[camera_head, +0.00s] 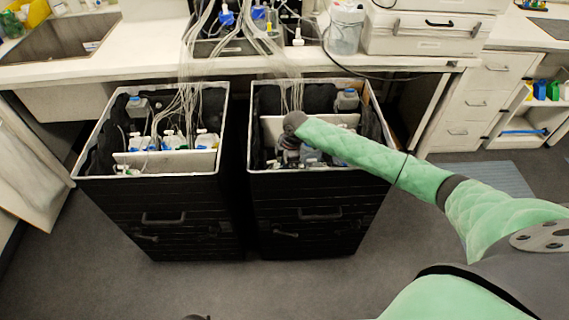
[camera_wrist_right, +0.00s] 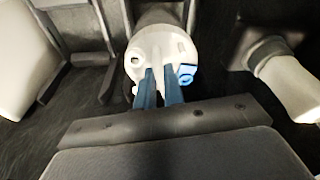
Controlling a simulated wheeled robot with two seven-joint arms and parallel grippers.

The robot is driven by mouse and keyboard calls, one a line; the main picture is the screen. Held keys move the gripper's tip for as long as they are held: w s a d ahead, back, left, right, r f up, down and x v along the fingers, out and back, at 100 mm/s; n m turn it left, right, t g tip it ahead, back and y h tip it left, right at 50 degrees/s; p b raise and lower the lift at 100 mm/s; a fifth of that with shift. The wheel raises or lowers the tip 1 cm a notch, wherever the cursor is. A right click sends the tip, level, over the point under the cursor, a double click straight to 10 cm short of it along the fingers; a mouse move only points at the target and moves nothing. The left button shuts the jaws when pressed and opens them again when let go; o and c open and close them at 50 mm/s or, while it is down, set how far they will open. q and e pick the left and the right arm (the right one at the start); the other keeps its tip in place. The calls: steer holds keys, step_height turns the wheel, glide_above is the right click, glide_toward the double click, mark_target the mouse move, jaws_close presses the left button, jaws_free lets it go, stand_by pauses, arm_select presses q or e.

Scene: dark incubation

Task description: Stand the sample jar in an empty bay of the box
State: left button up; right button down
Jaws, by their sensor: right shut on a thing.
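In the right wrist view, the sample jar (camera_wrist_right: 147,48) has a round white lid with a blue port on its right side. The two blue-grey fingers of my right gripper (camera_wrist_right: 160,80) are shut on a raised part of the lid. Most of the jar body is hidden below the lid. In the head view my right arm reaches into the right black box (camera_head: 312,215), and the gripper (camera_head: 290,158) is down inside it, partly hidden by the wrist. I cannot tell whether the jar touches the floor of a bay. My left gripper does not show clearly.
A second black box (camera_head: 155,213) with several blue-and-white jars stands left of the first. White jars stand at the left (camera_wrist_right: 18,60) and right (camera_wrist_right: 285,85) of the held one. Dark dividers (camera_wrist_right: 72,48) lie close by. Thin tubes hang from the bench (camera_head: 130,66).

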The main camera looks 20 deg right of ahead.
steer(key=shift+s+f, duration=0.2)
steer(key=shift+f, duration=0.5)
steer(key=c, duration=1.4)
jaws_free()
steer(key=shift+w+f, duration=0.1)
steer(key=shift+w, duration=0.05)
steer(key=shift+r, duration=0.2)
